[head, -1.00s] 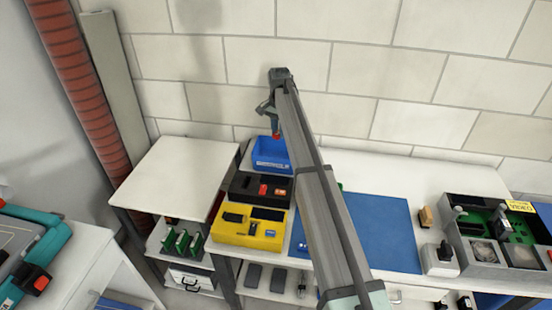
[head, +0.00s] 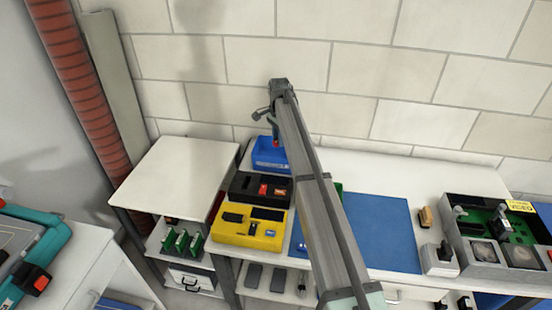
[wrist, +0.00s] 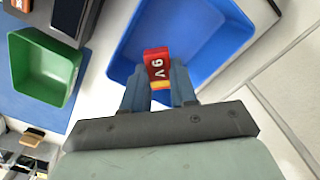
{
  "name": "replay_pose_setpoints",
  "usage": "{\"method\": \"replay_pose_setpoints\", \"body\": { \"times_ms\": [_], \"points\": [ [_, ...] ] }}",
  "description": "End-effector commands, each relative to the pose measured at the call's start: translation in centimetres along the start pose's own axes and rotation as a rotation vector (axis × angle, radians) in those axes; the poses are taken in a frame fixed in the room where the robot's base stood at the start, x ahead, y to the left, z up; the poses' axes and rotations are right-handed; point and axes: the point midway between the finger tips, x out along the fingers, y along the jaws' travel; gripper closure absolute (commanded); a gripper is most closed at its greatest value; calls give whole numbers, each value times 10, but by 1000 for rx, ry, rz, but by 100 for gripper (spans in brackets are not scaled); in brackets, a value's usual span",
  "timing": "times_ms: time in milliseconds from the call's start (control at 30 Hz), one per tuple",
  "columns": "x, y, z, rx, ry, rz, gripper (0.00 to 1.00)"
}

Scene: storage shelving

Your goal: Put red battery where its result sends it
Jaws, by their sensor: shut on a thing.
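The red battery (wrist: 156,62), marked 9V with a yellow band, is held between the two fingers of my gripper (wrist: 157,80). In the wrist view the blue bin (wrist: 208,20) opens below and beyond the battery, which shows in front of the bin's inside; I cannot tell its height above the floor of the bin. In the head view the blue bin (head: 262,158) stands at the back of the bench, and my gripper is above it, partly hidden by my arm. The green bin (wrist: 48,65) lies to the left in the wrist view and looks empty.
A blue mat (head: 385,230) lies to the right. A grey test unit (head: 470,250) stands farther right. The wall is close behind.

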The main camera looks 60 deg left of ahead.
Motion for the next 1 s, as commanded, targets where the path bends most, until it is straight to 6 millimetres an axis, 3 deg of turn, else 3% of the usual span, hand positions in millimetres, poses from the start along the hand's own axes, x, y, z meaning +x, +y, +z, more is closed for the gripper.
{"method": "replay_pose_setpoints", "body": {
  "times_ms": [233, 567, 600, 867, 1000],
  "points": [
    [21, 0, 0, -1, 0, 0, 100],
    [24, 0, 0, -1, 0, 0, 100],
    [24, 0, 0, -1, 0, 0, 69],
    [24, 0, 0, -1, 0, 0, 44],
    [24, 0, 0, -1, 0, 0, 43]
  ]
}}
